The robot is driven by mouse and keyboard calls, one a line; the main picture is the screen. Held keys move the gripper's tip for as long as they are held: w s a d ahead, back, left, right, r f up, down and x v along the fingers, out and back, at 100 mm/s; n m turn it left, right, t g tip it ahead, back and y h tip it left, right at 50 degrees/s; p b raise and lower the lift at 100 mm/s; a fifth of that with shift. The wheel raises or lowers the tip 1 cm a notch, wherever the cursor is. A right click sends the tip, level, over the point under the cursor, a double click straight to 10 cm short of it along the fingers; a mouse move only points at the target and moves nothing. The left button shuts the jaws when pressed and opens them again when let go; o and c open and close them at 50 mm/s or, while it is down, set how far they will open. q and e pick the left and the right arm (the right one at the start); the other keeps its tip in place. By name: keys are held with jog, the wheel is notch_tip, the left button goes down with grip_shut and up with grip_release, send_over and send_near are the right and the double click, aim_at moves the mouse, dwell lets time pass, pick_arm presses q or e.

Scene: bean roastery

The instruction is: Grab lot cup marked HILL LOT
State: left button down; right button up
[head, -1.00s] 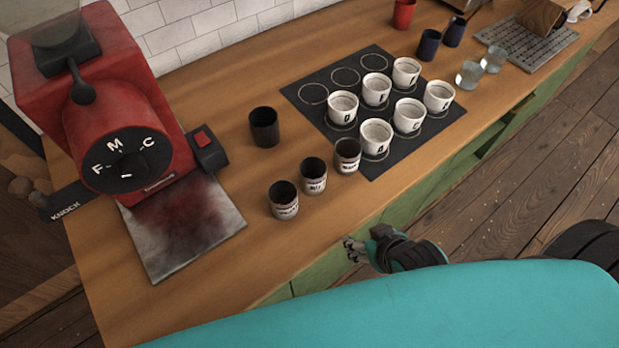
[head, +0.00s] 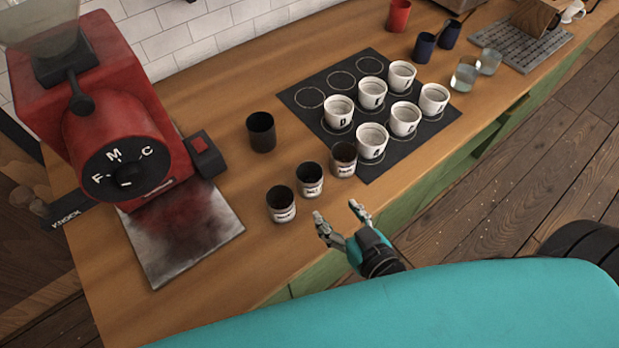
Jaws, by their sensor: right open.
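Three dark cups with white label bands stand in a slanted row on the wooden counter: a left one (head: 282,207), a middle one (head: 310,182) and a right one (head: 343,161). The lettering on their labels is too small for me to tell which one reads HILL LOT. My right gripper (head: 336,210) is open and empty at the counter's front edge, with its fingers pointing toward the row. It is apart from the cups, nearest the middle and right ones. My left gripper is not in view.
A plain black cup (head: 261,132) stands behind the row. Several white lettered cups stand on a dark mat (head: 292,96) to the right. A red grinder (head: 115,120) and a stained metal tray (head: 180,248) are on the left.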

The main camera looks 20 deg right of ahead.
aim_at(315, 190)
jog(key=p+x, duration=0.1)
jog(key=x, duration=0.6)
jog(key=shift+w, duration=0.2)
jog(key=p+x, duration=0.2)
jog(key=x, duration=0.2)
jog(key=shift+w+a+f, duration=0.15)
jog(key=shift+w+f, duration=0.15)
jog(key=shift+w, duration=0.2)
jog(key=shift+s, duration=0.1)
jog(key=shift+c, duration=1)
jog(key=c, duration=0.7)
